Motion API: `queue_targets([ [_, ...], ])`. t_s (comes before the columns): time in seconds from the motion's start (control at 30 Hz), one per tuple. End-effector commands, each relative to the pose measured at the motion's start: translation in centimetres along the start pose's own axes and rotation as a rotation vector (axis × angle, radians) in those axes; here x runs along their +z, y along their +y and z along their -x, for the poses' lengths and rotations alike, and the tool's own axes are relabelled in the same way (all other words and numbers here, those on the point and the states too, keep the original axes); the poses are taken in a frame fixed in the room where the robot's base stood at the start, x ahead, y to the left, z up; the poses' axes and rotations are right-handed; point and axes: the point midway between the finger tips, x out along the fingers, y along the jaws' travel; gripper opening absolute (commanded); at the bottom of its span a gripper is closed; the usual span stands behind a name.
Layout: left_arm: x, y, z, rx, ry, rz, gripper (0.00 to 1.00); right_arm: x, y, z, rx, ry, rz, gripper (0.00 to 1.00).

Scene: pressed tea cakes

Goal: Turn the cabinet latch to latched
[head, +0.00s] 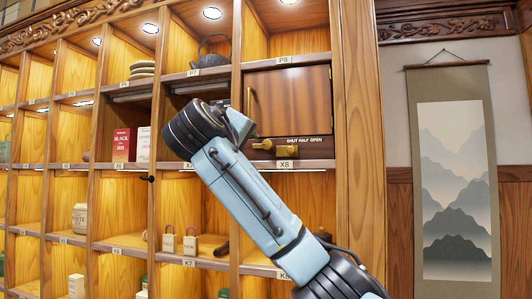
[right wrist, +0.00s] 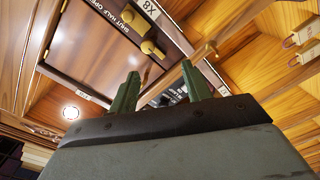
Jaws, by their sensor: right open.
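The brass latch (head: 287,151) sits on a dark strip below the closed wooden cabinet door (head: 295,100), above the X8 label. Its brass knob (head: 262,145) points left in the head view, and the strip reads "SHUT HALF OPEN". In the right wrist view the latch (right wrist: 134,18) and its knob (right wrist: 151,48) lie beyond the fingers. My left gripper is not in view.
The open-fronted shelves hold a dark teapot (head: 212,52), stacked plates (head: 142,70), boxes (head: 121,145) and tags (head: 190,242). A wooden post (head: 358,150) edges the cabinet at right. A hanging scroll (head: 452,180) is on the wall beyond.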

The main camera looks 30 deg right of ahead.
Motion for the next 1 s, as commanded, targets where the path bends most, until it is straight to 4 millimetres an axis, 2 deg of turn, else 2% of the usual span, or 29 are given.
queue_targets([
  [0.03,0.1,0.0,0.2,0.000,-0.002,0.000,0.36,-0.1,1.4,0.6,0.016,-0.003,-0.011,0.49],
  [0.1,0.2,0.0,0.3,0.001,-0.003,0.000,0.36,0.0,2.2,0.8,0.026,-0.007,-0.019,0.49],
  [0.23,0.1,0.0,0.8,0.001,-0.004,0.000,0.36,0.0,2.6,-0.2,0.028,-0.012,-0.020,0.49],
  [0.7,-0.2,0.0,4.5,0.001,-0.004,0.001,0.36,0.0,2.9,-9.5,0.027,-0.012,-0.020,0.49],
  [0.83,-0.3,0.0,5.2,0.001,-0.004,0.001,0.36,0.0,2.8,-11.1,0.027,-0.010,-0.020,0.49],
  [1.0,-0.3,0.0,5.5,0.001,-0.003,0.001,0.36,0.1,2.7,-12.2,0.026,-0.008,-0.021,0.49],
])
